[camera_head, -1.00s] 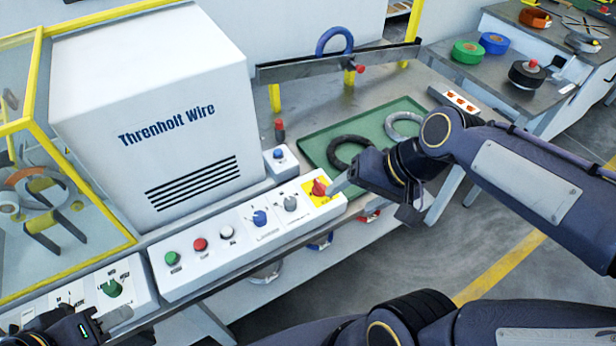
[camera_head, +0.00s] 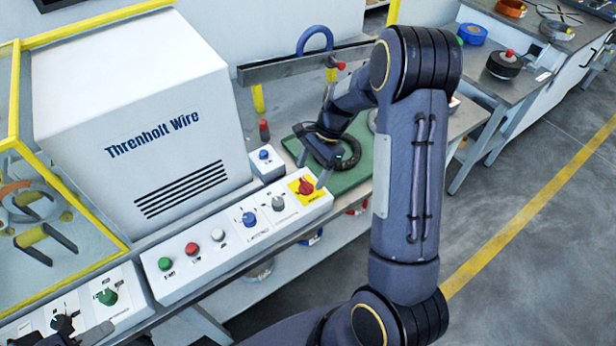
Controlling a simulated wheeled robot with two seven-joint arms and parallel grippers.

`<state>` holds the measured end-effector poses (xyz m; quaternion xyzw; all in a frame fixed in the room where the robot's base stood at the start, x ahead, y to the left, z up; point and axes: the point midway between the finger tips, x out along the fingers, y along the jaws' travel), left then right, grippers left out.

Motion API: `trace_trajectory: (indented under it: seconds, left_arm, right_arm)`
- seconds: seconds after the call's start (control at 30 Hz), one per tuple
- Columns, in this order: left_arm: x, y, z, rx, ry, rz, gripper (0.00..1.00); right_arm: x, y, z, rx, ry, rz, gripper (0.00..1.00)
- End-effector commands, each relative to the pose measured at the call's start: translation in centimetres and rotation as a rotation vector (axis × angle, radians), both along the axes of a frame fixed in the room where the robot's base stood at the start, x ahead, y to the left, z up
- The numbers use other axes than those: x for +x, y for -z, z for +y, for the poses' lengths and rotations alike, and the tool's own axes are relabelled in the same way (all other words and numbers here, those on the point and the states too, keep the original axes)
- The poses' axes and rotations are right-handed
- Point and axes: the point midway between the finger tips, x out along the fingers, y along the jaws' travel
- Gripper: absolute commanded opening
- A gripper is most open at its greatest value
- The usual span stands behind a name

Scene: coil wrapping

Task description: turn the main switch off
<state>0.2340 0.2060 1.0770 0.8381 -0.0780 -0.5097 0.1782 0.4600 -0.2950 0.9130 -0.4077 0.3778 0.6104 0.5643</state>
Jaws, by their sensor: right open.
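The main switch (camera_head: 306,187) is a red rotary knob on a yellow plate, at the right end of the white control panel (camera_head: 215,262). My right gripper (camera_head: 313,168) is open, with its fingers spread just behind and above the switch. One fingertip is close to the right of the yellow plate; I cannot tell whether it touches. The red knob is in plain view, not between the fingers. My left gripper (camera_head: 84,334) shows only in part at the bottom left corner, over the lower panel with the green knob; its jaw opening is unclear.
The panel also has a grey knob (camera_head: 278,203), a blue knob (camera_head: 249,219) and several push buttons. A small box with a blue button (camera_head: 264,155) stands behind it. A black coil (camera_head: 345,160) lies on a green mat (camera_head: 352,183) behind my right gripper.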

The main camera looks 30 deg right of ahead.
Motion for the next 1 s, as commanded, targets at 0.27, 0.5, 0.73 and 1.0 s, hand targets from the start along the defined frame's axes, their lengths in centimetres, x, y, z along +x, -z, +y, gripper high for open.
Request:
trace_trajectory:
  seconds: [0.27, 0.5, 0.73, 1.0]
  left_arm:
    - [0.0, -0.4, 0.0, 0.0, 0.0, 0.0, 0.36]
    - [0.0, -0.3, 0.0, 0.0, 0.0, 0.0, 0.36]
    - [0.0, -0.3, 0.0, 0.0, 0.0, 0.0, 0.36]
    - [0.0, -0.3, 0.0, 0.0, 0.0, 0.0, 0.36]
  right_arm:
    - [-0.2, 2.7, 1.1, 0.0, 0.0, 0.001, 0.69]
    - [-0.1, 2.9, 1.2, 0.0, -0.001, -0.001, 0.69]
    - [-0.1, 2.9, 1.2, 0.0, -0.001, -0.001, 0.46]
    - [-0.1, 2.9, 1.2, 0.0, -0.003, -0.001, 0.24]
